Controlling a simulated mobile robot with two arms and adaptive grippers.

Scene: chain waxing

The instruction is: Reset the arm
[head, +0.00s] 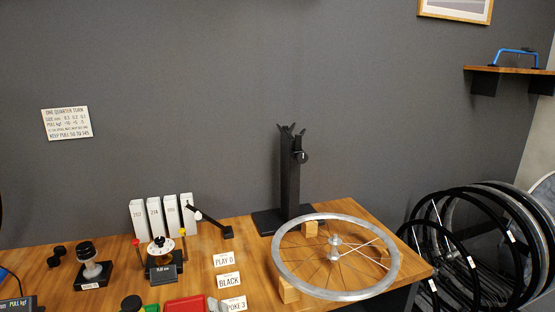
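Neither of my grippers shows in the head view, and no part of my arms can be made out for certain. The wooden workbench (247,262) fills the lower part of the picture. A silver spoked wheel rim (283,273) lies flat on small wooden blocks (288,290) at the bench's right. A black upright stand (290,180) is behind it. A dial gauge device (160,250) sits on the left half of the bench.
White boxes (155,217) stand at the back left. A red item (185,304) is cut off at the bottom edge. Several black-tyred wheels (440,240) stand right of the bench. A wall shelf (500,70) holds a blue-handled tool (515,51).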

